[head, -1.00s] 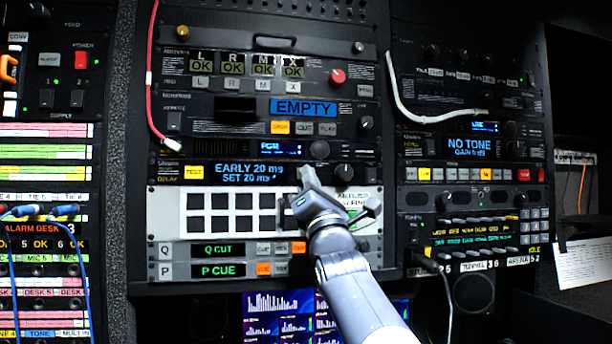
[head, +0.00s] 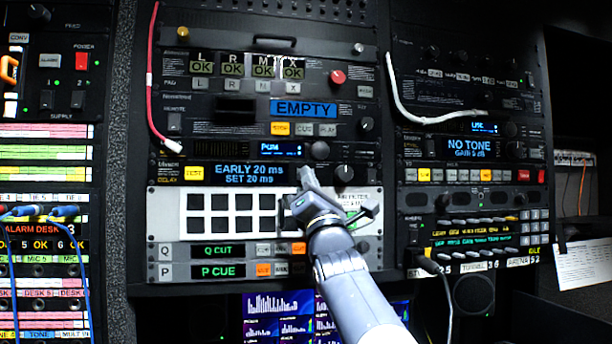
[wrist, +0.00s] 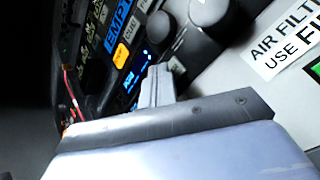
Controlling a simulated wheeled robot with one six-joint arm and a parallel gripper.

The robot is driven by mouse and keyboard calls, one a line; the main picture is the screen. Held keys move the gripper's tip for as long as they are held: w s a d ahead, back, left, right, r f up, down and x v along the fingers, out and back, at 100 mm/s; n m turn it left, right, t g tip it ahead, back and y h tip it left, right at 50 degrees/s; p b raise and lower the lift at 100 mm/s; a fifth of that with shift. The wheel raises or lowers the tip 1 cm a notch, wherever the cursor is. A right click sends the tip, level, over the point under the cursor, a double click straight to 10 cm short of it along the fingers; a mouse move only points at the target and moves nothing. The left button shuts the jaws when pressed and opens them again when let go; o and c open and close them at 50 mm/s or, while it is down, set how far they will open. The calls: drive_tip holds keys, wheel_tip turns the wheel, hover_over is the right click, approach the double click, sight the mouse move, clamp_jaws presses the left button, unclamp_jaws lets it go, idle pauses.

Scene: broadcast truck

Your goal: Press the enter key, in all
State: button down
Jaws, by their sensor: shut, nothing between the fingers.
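The delay unit (head: 165,174) has a yellow TEST key (head: 194,173) at its left. Its blue-lettered display (head: 243,174) reads "EARLY 20 ms" and "SET 20 ms". A black knob (head: 345,173) is at its right. My gripper (head: 307,178) is shut and empty, its tips over the strip between display and knob. No enter key can be made out; my fingers and wrist cover that strip. In the wrist view the shut fingers (wrist: 160,84) point at the panel; whether they touch it is unclear.
A white panel with black squares (head: 170,215) is just below, partly behind my arm. Above are the blue-lit PGM unit (head: 280,149) and its knob (head: 320,150).

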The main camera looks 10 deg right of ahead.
idle(0.3)
drive_tip(key=shift+s+b, duration=0.7)
drive_tip(key=shift+b, duration=0.05)
drive_tip(key=shift+s, duration=0.1)
drive_tip(key=s+b, duration=0.3)
drive_tip(key=s, duration=0.2)
drive_tip(key=shift+w, duration=0.15)
idle(0.4)
